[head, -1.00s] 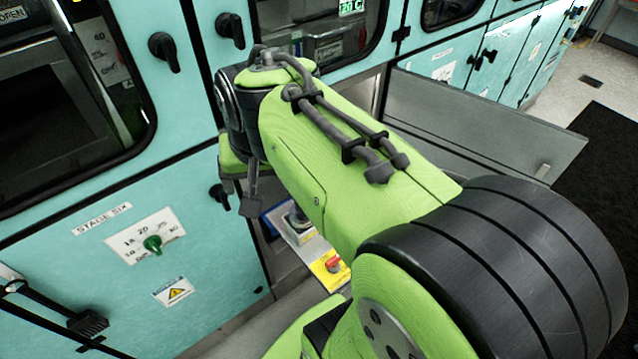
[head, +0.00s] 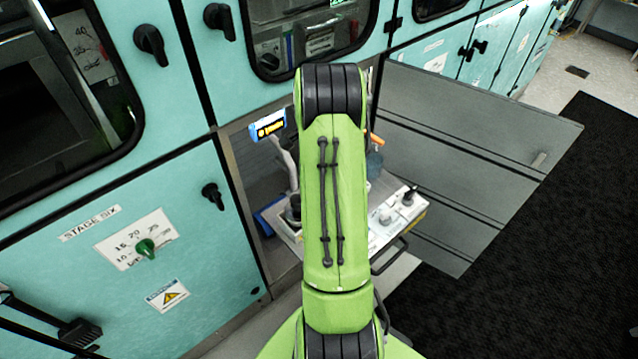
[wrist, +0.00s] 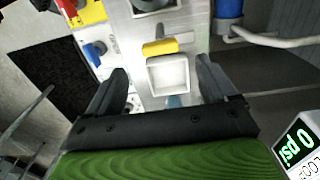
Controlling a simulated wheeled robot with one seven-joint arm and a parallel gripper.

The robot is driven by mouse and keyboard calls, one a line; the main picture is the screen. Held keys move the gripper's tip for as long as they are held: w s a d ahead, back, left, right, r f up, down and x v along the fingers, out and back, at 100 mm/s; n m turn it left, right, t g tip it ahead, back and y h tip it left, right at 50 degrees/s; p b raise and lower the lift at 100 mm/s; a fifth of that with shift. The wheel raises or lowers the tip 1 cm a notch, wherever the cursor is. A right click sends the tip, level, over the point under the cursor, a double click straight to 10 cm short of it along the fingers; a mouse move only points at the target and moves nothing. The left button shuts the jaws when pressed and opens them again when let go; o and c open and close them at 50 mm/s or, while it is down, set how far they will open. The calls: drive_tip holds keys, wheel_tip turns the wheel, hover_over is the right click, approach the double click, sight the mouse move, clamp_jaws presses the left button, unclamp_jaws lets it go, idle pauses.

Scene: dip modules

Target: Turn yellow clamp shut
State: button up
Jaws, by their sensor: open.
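A small yellow clamp (wrist: 160,48) shows in the wrist view, just above a white square frame (wrist: 168,75). It lies ahead of my gripper (wrist: 162,65), whose two dark fingers are apart, one on either side of the white frame. Nothing is held between them. I cannot tell the gap in depth between the fingertips and the clamp. In the head view my arm hides my gripper, and I cannot make out the clamp there.
In the wrist view, a red knob on a yellow plate (wrist: 88,12) is at upper left, a blue knob (wrist: 95,50) below it, and a blue cylinder with a grey pipe (wrist: 270,38) at right. In the head view, an open grey door (head: 470,150) stands right of the module.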

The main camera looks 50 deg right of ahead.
wheel_tip(320, 180, down, 7)
drive_tip(key=shift+b, duration=0.5)
drive_tip(key=shift+c, duration=0.4)
drive_tip(key=c, duration=1)
